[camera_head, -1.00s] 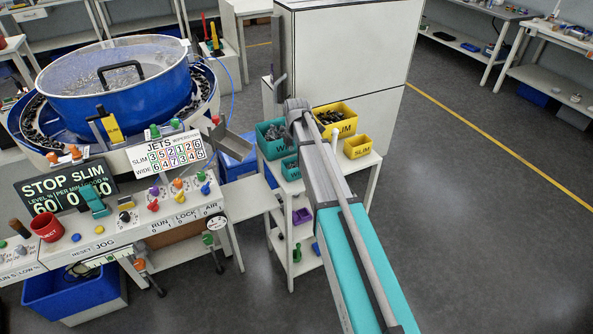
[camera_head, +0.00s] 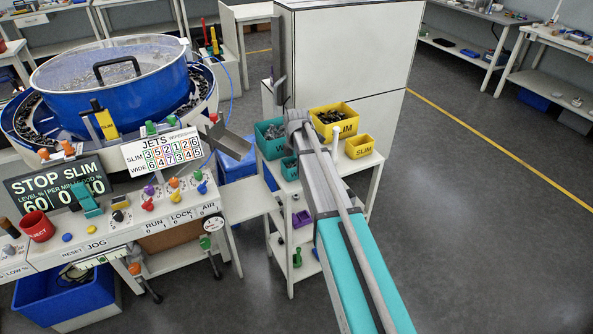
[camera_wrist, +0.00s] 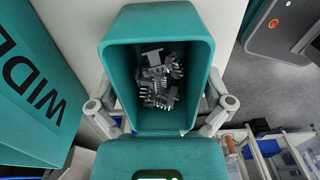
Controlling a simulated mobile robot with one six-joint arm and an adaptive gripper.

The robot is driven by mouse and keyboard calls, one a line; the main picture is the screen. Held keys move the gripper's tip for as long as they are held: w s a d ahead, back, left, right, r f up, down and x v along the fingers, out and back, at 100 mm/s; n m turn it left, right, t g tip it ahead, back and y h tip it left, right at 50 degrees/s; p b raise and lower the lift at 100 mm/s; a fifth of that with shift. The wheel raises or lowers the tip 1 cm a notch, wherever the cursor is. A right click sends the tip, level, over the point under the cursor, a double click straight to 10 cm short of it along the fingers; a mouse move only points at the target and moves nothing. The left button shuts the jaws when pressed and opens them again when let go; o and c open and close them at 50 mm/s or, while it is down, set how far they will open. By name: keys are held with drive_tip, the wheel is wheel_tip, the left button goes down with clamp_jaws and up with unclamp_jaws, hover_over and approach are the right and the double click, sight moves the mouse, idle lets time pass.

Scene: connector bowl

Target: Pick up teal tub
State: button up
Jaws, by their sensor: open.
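The small teal tub (camera_wrist: 127,70) fills the middle of the wrist view, with grey metal-pinned connectors lying inside. In the head view the small teal tub (camera_head: 289,171) stands on the white shelf cart, partly hidden by my arm. My gripper (camera_wrist: 160,106) is open, with one finger at the left side of the tub and one at the right. I cannot tell whether either finger touches it. A larger teal bin marked WIDE (camera_wrist: 30,85) stands close on the left; it also shows in the head view (camera_head: 267,142).
A large yellow SLIM bin (camera_head: 347,132) and a small yellow SLIM tub (camera_head: 359,147) share the cart top (camera_head: 374,160). A tall white cabinet (camera_head: 350,60) stands behind. The console with the blue bowl feeder (camera_head: 120,95) is at left. Floor at right is clear.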

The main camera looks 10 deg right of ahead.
idle(0.3)
drive_tip(key=c, duration=0.9)
drive_tip(key=shift+r, duration=0.1)
drive_tip(key=shift+r+p, duration=0.9)
drive_tip(key=shift+p, duration=0.1)
drive_tip(key=shift+s+r+p, duration=1.85)
drive_tip(key=shift+s, duration=0.5)
drive_tip(key=shift+s+r+p, duration=1.8)
drive_tip(key=shift+s+p, duration=0.05)
drive_tip(key=shift+s, duration=0.5)
drive_tip(key=shift+s+r+p, duration=1.85)
drive_tip(key=shift+s, duration=0.5)
